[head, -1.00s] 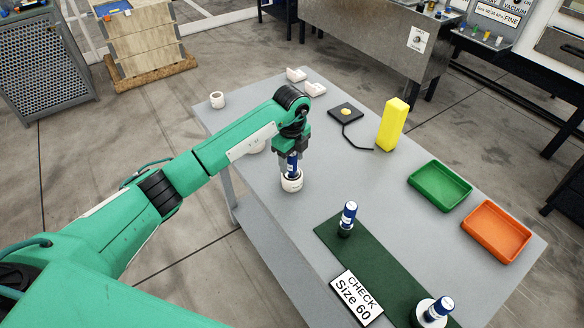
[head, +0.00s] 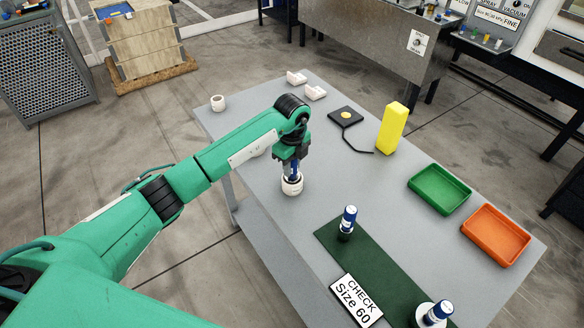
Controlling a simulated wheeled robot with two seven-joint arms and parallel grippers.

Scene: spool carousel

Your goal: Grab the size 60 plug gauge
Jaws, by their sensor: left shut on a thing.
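My left gripper (head: 292,174) points down over the middle of the grey table and is shut on a blue-handled plug gauge (head: 294,179). The lower end of this gauge is hidden in a white ring (head: 291,187) that stands on the table. A second blue and white plug gauge (head: 347,221) stands upright on the dark green mat. A third one (head: 438,311) stands on the mat's near end with a white ring (head: 424,309) around its base. I cannot read a size on any gauge. My right gripper is not in view.
A sign reading "CHECK Size 60" (head: 356,299) lies at the mat's edge. A yellow block (head: 393,128), a green tray (head: 439,207) and an orange tray (head: 496,250) stand on the right. A black pad (head: 345,117) with a cable and white parts (head: 315,92) are farther back.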

